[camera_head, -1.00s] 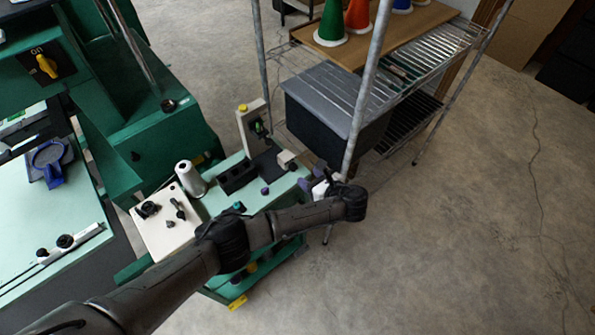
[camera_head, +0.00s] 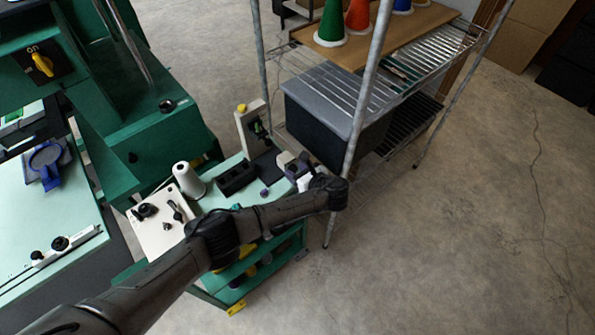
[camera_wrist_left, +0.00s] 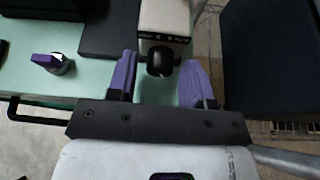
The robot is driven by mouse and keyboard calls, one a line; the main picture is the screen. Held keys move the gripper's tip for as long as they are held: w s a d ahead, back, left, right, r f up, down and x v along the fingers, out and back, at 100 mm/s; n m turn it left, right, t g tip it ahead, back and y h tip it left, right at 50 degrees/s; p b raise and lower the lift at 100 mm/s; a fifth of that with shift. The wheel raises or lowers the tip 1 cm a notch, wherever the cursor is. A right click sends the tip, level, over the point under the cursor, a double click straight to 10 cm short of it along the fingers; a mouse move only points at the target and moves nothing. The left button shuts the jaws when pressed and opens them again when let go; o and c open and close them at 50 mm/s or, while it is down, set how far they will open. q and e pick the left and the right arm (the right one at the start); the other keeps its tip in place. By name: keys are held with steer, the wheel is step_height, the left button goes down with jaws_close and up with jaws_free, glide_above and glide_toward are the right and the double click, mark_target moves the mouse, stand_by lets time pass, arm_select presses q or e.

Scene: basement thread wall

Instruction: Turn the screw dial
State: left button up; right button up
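The screw dial appears to be the round black knob (camera_wrist_left: 160,62) on the end of a small beige block (camera_wrist_left: 166,18), at the top centre of the left wrist view. My left gripper (camera_wrist_left: 160,80) is open, with one purple finger on each side of the knob and visible gaps to it. In the head view my left gripper (camera_head: 297,170) is at the right end of the green cart top, next to the beige block (camera_head: 284,159). The knob is hidden there. My right gripper is in neither view.
A wire shelf with a dark bin (camera_head: 325,125) stands just behind and right of the gripper, its post (camera_head: 362,100) close by. On the cart are a white thread cone (camera_head: 189,180), a black holder (camera_head: 237,177) and a purple-topped knob (camera_wrist_left: 50,62).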

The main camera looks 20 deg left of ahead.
arm_select(q)
steer(key=c, duration=0.7)
steer(key=shift+c, duration=0.3)
steer(key=p, duration=0.1)
steer(key=n+t+p, duration=0.1)
steer(key=p, duration=0.1)
steer(key=shift+s+r+h, duration=0.15)
steer(key=shift+r+h, duration=0.1)
steer(key=shift+h, duration=0.05)
steer(key=shift+f+n+p, duration=0.1)
steer(key=shift+n+p, duration=0.4)
steer(key=shift+p, duration=0.05)
steer(key=shift+f+n+t, duration=0.15)
steer(key=shift+n+t, duration=0.25)
steer(key=shift+t, duration=0.1)
steer(key=o, duration=0.9)
